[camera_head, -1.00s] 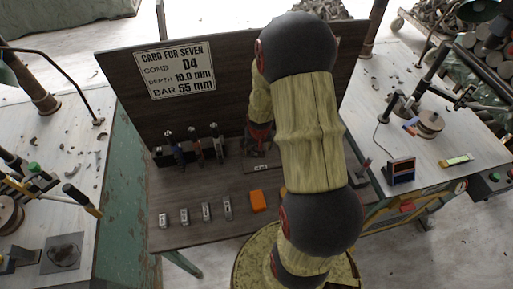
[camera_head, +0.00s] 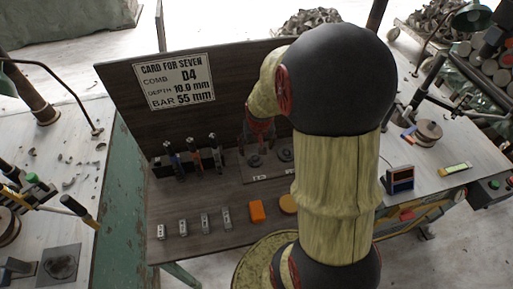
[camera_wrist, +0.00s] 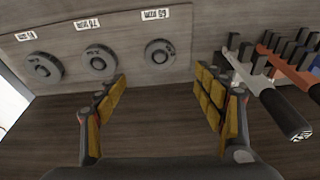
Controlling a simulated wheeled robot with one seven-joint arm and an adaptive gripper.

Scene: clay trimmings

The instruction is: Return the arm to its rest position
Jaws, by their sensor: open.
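My gripper (camera_head: 258,138) is at the back of the middle bench, in front of the dark back panel, and partly hidden by my arm. In the wrist view my gripper (camera_wrist: 160,80) has its yellow-padded fingers spread wide, with nothing between them. My arm reaches up and bends over the bench, with its large dark joint high at the right of the panel.
A board (camera_wrist: 120,45) with three labelled round discs lies beyond the fingers. Handled tools stand in a rack (camera_head: 163,168) to its left in the head view. Several small metal bars (camera_head: 205,223), an orange block (camera_head: 257,211) and a card (camera_head: 176,82) are nearby.

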